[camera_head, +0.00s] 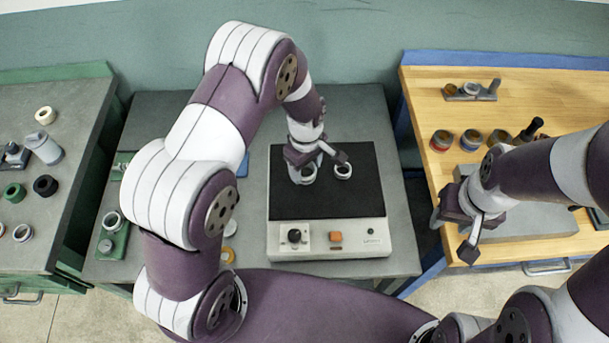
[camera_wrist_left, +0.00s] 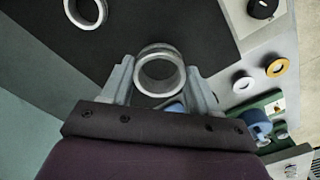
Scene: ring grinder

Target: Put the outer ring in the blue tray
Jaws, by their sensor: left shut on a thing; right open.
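My left gripper (camera_head: 306,164) is shut on a silver metal ring (camera_head: 308,175) over the black plate of the grinder. In the left wrist view the ring (camera_wrist_left: 160,73) sits between the two fingers. I cannot tell whether it touches the plate. A second silver ring (camera_head: 343,171) lies on the plate just to the right; it also shows in the left wrist view (camera_wrist_left: 86,10). A blue edge, perhaps the blue tray (camera_head: 243,165), shows left of the plate, mostly hidden by my left arm. My right gripper (camera_head: 453,236) is open and empty at the wooden bench's front left.
The grinder's front panel (camera_head: 330,239) carries a black knob and an orange button. A green fixture (camera_head: 115,240) with a ring stands at the left. The wooden bench (camera_head: 560,95) holds several coloured cups. The left bench (camera_head: 75,110) holds loose rings and parts.

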